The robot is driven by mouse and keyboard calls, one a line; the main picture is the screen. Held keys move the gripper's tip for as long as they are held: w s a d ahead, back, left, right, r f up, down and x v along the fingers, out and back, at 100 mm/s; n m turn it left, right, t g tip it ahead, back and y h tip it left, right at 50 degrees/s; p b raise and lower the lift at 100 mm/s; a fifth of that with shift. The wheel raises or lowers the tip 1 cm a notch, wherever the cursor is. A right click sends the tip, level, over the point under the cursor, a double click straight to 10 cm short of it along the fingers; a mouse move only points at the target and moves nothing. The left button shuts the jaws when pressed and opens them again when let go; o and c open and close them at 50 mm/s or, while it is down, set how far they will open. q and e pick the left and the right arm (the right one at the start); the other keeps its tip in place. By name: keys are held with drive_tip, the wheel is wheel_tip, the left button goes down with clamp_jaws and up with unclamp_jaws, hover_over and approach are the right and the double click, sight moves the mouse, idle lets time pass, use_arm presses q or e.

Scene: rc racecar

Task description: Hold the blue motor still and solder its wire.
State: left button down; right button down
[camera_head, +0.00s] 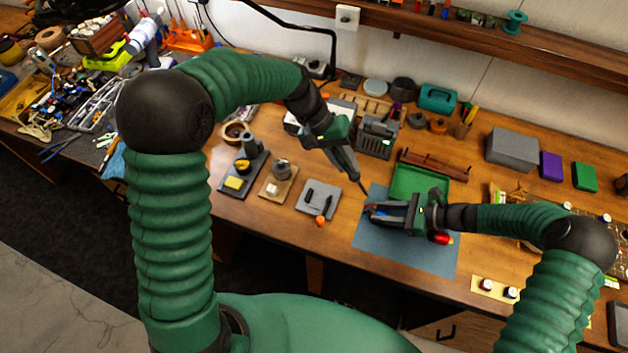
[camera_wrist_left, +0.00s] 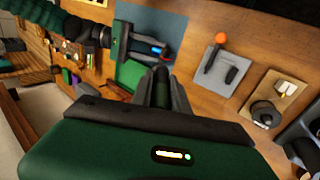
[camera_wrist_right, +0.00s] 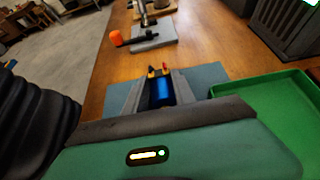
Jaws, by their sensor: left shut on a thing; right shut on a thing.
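My right gripper (camera_head: 378,212) is shut on the blue motor (camera_wrist_right: 162,90), low over the blue-grey mat (camera_head: 400,256). In the right wrist view the motor sits between both fingers, with small red and dark parts at its far end. The motor also shows in the left wrist view (camera_wrist_left: 158,50). My left gripper (camera_head: 345,162) is shut on a dark, slim soldering iron (camera_wrist_left: 162,82). In the head view the iron's thin tip points down toward the motor end, slightly above and left of it. Whether tip and wire touch cannot be told.
A green tray (camera_head: 420,181) lies behind my right gripper. A grey holder (camera_head: 317,199) with an orange knob (camera_head: 320,221) stands left of the mat. A dark slotted box (camera_head: 376,138) stands behind. The front of the mat is clear.

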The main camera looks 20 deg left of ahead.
sight(351, 175)
use_arm(q)
drive_tip(key=shift+w+d+r+h, duration=0.15)
drive_tip(key=shift+w+d+r, duration=0.2)
drive_tip(key=shift+d, duration=0.15)
drive_tip(key=shift+w+d+r+h, duration=0.2)
drive_tip(key=shift+d+r, duration=0.1)
drive_tip(key=shift+d, duration=0.15)
drive_tip(key=shift+f, duration=2.55)
drive_tip(key=shift+s+f, duration=0.1)
drive_tip(key=shift+f, duration=1)
idle(0.5)
drive_tip(key=shift+a+r, duration=0.1)
drive_tip(key=shift+r, duration=0.05)
idle(1.1)
drive_tip(key=v, duration=0.7)
idle(0.4)
drive_tip(key=a+r, duration=0.1)
drive_tip(key=a, duration=0.7)
drive_tip(key=shift+r, duration=0.4)
